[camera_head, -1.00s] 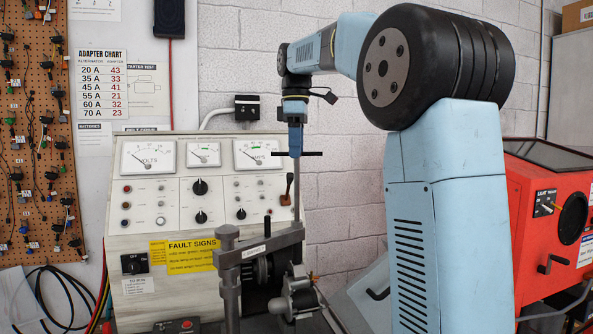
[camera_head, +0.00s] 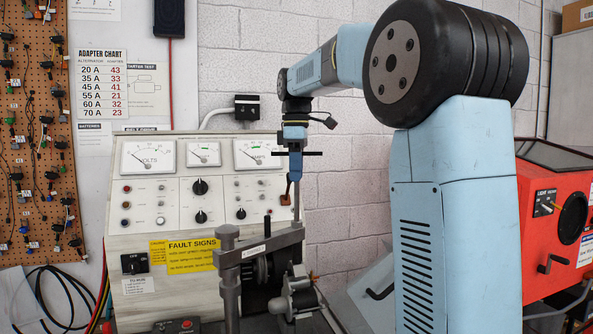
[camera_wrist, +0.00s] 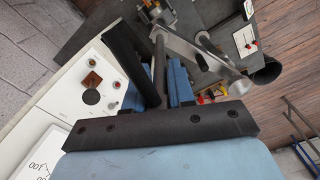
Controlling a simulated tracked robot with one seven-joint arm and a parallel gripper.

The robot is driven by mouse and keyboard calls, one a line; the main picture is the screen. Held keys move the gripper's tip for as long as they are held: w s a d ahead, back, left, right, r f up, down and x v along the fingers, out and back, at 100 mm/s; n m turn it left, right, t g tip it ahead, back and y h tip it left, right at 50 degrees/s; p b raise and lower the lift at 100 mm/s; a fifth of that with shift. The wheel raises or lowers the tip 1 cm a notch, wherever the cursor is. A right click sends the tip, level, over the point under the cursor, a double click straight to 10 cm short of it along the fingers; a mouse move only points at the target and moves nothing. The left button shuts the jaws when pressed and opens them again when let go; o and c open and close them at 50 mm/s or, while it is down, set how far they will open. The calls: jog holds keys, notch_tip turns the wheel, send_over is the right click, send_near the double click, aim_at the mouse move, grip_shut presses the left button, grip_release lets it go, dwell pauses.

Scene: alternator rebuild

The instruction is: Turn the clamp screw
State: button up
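The clamp screw (camera_head: 297,218) is a thin upright rod through the end of the grey clamp arm (camera_head: 275,243), above the alternator (camera_head: 299,299). Its black crossbar handle (camera_head: 314,153) lies level near the rod's top. My gripper (camera_head: 295,165) points straight down, its blue fingers reaching past the handle. In the wrist view, the fingers of my gripper (camera_wrist: 163,88) stand either side of the dark handle (camera_wrist: 124,58) and the rod (camera_wrist: 160,62). They look open around it; contact is hard to make out.
The clamp post (camera_head: 229,285) rises at the left. A red machine (camera_head: 548,230) is at the right.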

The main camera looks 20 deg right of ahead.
grip_shut()
jog(key=shift+m, duration=1.1)
jog(key=shift+o, duration=1.9)
grip_release()
notch_tip(320, 180, up, 14)
jog(key=shift+f, duration=0.2)
